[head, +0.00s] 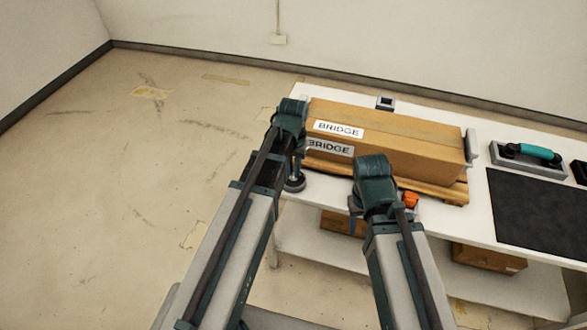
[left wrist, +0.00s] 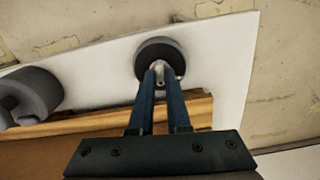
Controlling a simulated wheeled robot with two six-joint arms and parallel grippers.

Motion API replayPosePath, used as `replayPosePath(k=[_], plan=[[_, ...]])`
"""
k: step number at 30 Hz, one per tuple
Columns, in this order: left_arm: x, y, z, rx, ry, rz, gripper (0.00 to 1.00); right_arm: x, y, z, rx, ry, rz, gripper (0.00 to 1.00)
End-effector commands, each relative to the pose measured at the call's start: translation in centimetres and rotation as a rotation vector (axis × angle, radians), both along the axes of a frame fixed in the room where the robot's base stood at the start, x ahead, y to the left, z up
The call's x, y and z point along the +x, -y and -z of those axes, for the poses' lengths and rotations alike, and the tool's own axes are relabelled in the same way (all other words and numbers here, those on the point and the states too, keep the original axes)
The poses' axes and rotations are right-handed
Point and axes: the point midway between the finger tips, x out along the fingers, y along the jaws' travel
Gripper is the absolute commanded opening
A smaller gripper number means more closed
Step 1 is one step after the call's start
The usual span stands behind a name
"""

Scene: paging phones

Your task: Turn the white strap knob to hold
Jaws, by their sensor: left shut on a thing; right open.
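A dark round knob base (left wrist: 160,50) with a small whitish grip (left wrist: 159,68) sits on the white table near its edge. My left gripper (left wrist: 157,78) is shut on that whitish grip, its two fingers pointing at the base. In the head view the dark round base (head: 295,185) shows just below my left gripper (head: 297,170), which hides the grip there. My right gripper (head: 355,207) is open and apart from the knob, in front of the box. The knob's markings cannot be read.
A cardboard box (head: 400,145) labelled BRIDGE lies on a wooden pallet (head: 445,190) on the white table. An orange part (head: 411,199) is beside my right wrist. A grey rounded part (left wrist: 30,96) shows in the wrist view. A black mat (head: 535,210) and teal-handled tool (head: 537,152) are at right.

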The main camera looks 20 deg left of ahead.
Motion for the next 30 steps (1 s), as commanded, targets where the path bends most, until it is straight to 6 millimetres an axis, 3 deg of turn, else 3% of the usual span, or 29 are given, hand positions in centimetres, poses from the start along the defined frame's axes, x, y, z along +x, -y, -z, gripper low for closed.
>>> replayPosePath(k=[15,30], plan=[[0.0,0.0,0.01,0.0,0.0,0.453,0.0,0.0,0.0,0.01,0.0,0.0,0.0,0.5],[-0.01,0.0,0.01,0.0,0.0,0.668,0.0,0.0,0.0,0.01,0.0,0.0,0.0,0.5]])
